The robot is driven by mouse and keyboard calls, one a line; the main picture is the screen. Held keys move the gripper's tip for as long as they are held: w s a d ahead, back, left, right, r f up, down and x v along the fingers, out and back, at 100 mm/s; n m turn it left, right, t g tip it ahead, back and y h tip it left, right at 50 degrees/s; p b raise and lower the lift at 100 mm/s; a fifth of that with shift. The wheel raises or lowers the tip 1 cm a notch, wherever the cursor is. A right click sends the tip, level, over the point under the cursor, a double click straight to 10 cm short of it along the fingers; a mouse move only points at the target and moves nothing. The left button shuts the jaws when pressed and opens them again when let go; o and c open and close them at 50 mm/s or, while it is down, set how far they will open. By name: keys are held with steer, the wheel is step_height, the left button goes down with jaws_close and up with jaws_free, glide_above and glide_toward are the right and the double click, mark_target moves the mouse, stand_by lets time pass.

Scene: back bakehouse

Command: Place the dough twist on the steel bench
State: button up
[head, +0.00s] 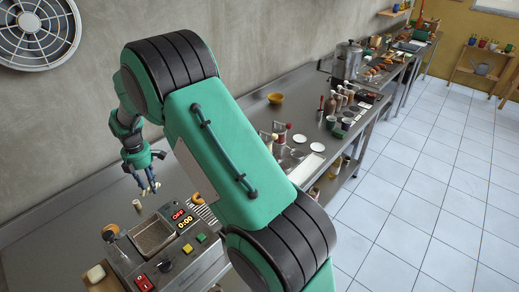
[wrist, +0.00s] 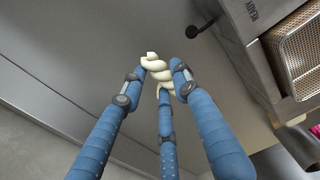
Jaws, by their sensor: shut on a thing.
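My gripper (head: 148,188) has blue fingers, and in the wrist view (wrist: 160,78) they are closed around the dough twist (wrist: 156,66). The dough twist is pale cream and twisted; its upper end sticks out beyond the fingertips and part of it is hidden between them. In the head view it is too small to make out clearly. The steel bench (head: 60,232) runs along the wall, and my gripper is over it, behind the fryer. The bench also fills much of the wrist view (wrist: 80,70). I cannot tell whether the twist touches the bench.
A fryer (head: 184,258) with a mesh basket (head: 152,237) and lit display stands just in front of my gripper. A small cream cylinder (head: 137,205) stands close by. The bench left of my gripper is clear.

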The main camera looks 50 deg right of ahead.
stand_by(0.5)
glide_above(159, 205)
steer(key=shift+a+f+b, duration=0.1)
steer(key=shift+f+b, duration=0.3)
steer(key=shift+f, duration=2.1)
steer(key=shift+f+b, duration=0.35)
steer(key=shift+f, duration=2.1)
steer(key=shift+f, duration=0.1)
steer(key=o, duration=0.8)
steer(key=shift+f, duration=0.1)
steer(key=shift+o, duration=0.2)
steer(key=shift+r, duration=0.2)
